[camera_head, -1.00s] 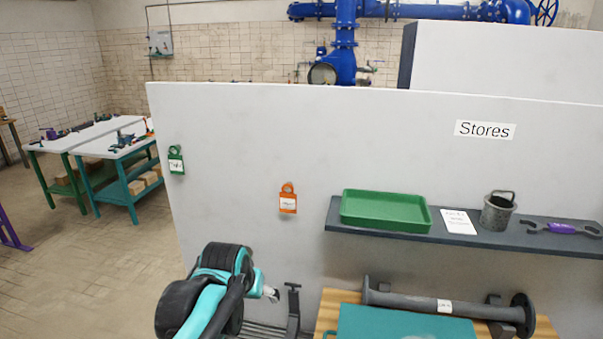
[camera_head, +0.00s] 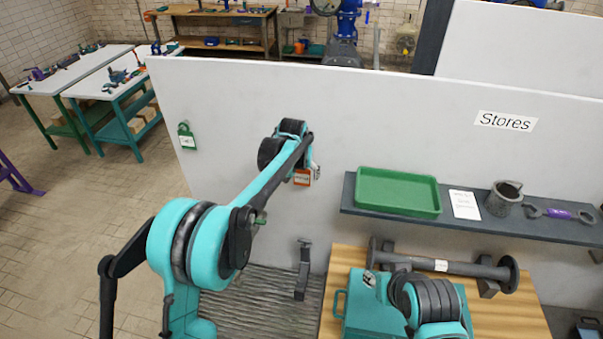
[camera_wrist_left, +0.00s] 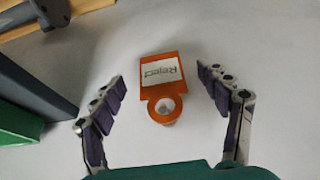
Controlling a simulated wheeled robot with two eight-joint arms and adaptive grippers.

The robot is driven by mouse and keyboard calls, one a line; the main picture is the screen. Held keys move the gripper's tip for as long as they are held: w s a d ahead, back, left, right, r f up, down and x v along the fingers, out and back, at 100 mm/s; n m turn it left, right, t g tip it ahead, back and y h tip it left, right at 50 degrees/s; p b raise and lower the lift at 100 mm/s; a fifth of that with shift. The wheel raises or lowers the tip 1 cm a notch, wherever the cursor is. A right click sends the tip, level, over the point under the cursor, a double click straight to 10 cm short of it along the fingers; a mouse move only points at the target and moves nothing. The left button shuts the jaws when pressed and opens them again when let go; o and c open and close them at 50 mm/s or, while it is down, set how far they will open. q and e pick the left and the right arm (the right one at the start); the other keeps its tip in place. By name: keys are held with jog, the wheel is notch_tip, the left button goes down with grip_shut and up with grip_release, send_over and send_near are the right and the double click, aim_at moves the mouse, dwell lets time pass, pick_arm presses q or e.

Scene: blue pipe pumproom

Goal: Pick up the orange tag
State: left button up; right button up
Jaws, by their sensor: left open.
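The orange tag (camera_head: 302,177) hangs on the grey-white partition, partly hidden by my left arm in the head view. In the left wrist view the tag (camera_wrist_left: 160,80) shows whole, with a white label reading "Reject" and a round hole around a small peg. My left gripper (camera_head: 316,172) is at the partition by the tag. In the wrist view its fingers (camera_wrist_left: 161,78) are open, one on each side of the tag, with a gap to both. My right arm is at the lower right over the bench; its gripper (camera_head: 370,281) shows only in small part.
A green tag (camera_head: 187,138) hangs further left. To the right, a dark shelf (camera_head: 465,228) holds a green tray (camera_head: 398,192), a card, a metal cup (camera_head: 504,199) and a purple-handled wrench (camera_head: 560,214). Below are a teal case (camera_head: 357,310) and a grey flanged pipe (camera_head: 455,267).

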aim_at(302, 177)
pick_arm(q)
jog(key=x, duration=0.4)
jog(key=shift+w+p, duration=0.35)
jog(key=shift+p, duration=0.05)
jog(key=shift+s+d, duration=0.1)
jog(key=c, duration=1)
jog(key=shift+c, duration=0.2)
jog(key=shift+r, duration=0.15)
